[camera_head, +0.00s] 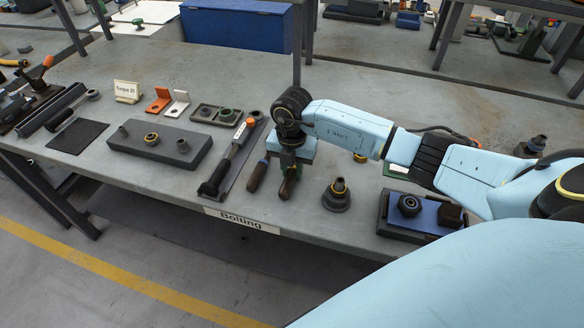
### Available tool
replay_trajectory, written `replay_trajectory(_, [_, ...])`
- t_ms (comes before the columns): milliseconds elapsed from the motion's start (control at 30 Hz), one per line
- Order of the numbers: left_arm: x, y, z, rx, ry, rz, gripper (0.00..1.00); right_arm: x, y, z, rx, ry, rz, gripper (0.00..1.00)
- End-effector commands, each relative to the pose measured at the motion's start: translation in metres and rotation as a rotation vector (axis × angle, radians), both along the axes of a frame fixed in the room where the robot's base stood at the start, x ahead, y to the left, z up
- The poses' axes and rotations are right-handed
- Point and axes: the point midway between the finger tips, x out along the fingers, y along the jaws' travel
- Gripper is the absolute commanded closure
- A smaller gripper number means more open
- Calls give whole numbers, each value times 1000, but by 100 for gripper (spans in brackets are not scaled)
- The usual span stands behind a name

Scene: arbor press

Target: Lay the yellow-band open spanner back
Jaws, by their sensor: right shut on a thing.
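My right gripper (290,168) points down over the bench beside the long dark tool mat. It is shut on a tool with a dark brown handle (287,188), whose lower end shows below the fingers. The rest of that tool is hidden by the gripper, and I cannot make out a yellow band on it, so I cannot confirm by sight that it is the yellow-band open spanner. A similar brown-handled tool (258,177) lies just left of it, with a bluish band near its upper end. My left gripper is not in view.
A torque wrench (229,157) lies on the dark mat to the left. A grey block (160,152) with fittings stands further left. A dark flanged part (336,197) and a blue-topped tray (430,216) stand right of the gripper. The "Bolting" label (241,220) marks the front edge.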

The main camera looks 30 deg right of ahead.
Motion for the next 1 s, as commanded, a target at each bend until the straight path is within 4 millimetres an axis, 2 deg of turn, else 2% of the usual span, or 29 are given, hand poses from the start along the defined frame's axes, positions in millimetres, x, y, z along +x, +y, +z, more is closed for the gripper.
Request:
replay_trajectory(433, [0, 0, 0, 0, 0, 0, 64, 1, 0, -2, 1, -2, 0, 100])
replay_trajectory(467, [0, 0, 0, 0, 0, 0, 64, 1, 0, -2, 1, -2, 0, 75])
replay_trajectory(633, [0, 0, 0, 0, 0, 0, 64, 0, 0, -2, 1, -2, 0, 52])
replay_trajectory(1000, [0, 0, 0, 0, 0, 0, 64, 0, 0, 2, 0, -1, 0, 50])
